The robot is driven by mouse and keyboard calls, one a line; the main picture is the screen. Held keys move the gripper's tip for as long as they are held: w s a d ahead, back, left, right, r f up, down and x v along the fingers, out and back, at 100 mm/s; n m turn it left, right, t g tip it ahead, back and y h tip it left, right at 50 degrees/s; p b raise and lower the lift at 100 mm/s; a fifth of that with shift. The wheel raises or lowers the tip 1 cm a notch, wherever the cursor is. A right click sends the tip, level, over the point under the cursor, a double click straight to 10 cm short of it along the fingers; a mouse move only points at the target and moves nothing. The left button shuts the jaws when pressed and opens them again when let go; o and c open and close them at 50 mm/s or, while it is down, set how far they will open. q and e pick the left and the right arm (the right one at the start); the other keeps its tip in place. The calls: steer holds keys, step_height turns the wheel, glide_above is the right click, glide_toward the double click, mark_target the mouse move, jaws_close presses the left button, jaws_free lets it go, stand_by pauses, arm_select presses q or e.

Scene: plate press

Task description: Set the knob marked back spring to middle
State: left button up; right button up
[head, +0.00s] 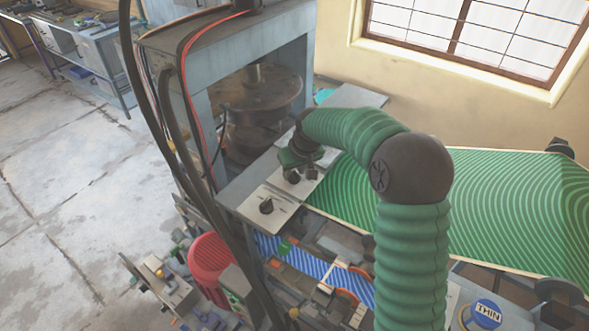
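A pale control panel (249,204) sits on the front ledge of the press. A black knob (266,205) stands on it, with small markings around it that I cannot read. My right gripper (300,172) is over the far end of this panel, up and to the right of that black knob and apart from it. Dark parts show at the fingertips, and I cannot tell whether they are fingers or another knob. I cannot make out a "back spring" label. The gripper hides that part of the panel. My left gripper is not in view.
The grey press frame (160,36) with its round platen (262,92) stands behind the panel. Dark cables (175,130) hang in front of its left side. A green striped board (480,205) lies to the right. A red ribbed part (209,262) is below. Open floor lies left.

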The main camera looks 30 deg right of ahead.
steer(key=shift+d, duration=0.1)
jaws_close()
steer(key=shift+m, duration=0.3)
steer(key=shift+m+h+b, duration=0.35)
steer(key=shift+m+h, duration=0.25)
steer(key=shift+m, duration=0.6)
steer(key=m, duration=0.1)
steer(key=m+h, duration=0.1)
steer(key=shift+w+a+m+g, duration=0.1)
steer(key=shift+a+m+g, duration=0.2)
steer(key=shift+m, duration=0.1)
steer(key=m, duration=0.2)
steer(key=shift+r+m+g+h, duration=0.15)
steer(key=shift+m+g+h, duration=0.15)
steer(key=shift+g, duration=0.1)
steer(key=shift+w+m+g+h+p, duration=0.1)
steer(key=shift+m+g+h+p, duration=0.25)
steer(key=shift+m, duration=0.45)
steer(key=shift+m+g+h+p, duration=0.15)
steer(key=shift+m+p, duration=0.3)
steer(key=shift+m, duration=0.65)
